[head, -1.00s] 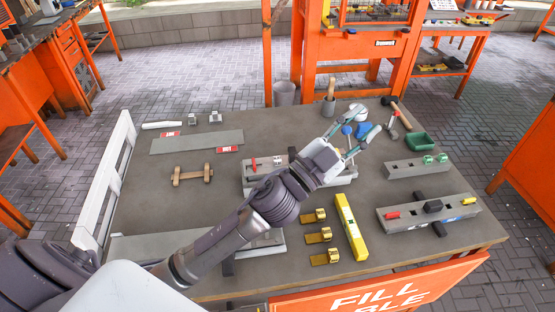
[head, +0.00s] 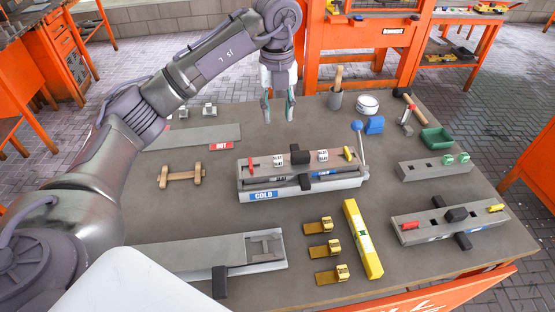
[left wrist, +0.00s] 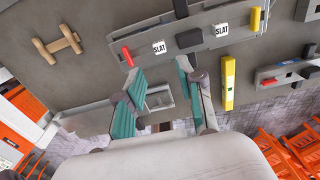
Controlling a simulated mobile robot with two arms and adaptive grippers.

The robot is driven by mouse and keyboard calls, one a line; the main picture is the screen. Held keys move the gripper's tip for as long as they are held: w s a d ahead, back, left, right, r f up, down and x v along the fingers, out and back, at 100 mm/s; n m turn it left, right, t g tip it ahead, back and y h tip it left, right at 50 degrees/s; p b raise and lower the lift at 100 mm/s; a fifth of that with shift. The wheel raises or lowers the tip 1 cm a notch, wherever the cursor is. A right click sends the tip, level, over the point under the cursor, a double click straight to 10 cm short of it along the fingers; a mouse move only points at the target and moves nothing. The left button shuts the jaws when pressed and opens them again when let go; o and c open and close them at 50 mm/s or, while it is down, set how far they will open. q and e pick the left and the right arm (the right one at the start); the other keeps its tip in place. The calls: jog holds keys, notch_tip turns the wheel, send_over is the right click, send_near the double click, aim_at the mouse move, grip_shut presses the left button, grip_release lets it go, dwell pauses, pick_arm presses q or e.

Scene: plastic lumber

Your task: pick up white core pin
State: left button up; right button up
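My left gripper (head: 278,108) hangs fingers down over the back middle of the table, behind the grey COLD mold (head: 262,196). Its teal-padded fingers are apart and empty. The left wrist view also shows the open gripper (left wrist: 160,82), with the mold (left wrist: 205,50) beyond it. I cannot make out a white core pin for certain now. A white rod that lay at the table's back left in the earlier view is hidden behind my left arm. My right gripper is not in view.
Red and yellow pins and SLAT labels sit on the mold, beside a blue-knobbed lever (head: 362,150).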

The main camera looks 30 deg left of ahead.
pick_arm(q)
jog(key=p, duration=0.2)
send_over(277, 157)
jog(key=f, duration=0.8)
jog(key=shift+w+a, duration=0.15)
jog(key=shift+w, duration=0.1)
jog(key=f+p, duration=0.1)
jog(key=f, duration=0.1)
jog(key=f+p, duration=0.1)
jog(key=f, duration=0.1)
jog(key=shift+s+d+f, duration=0.2)
jog(key=shift+f, duration=0.55)
grip_shut()
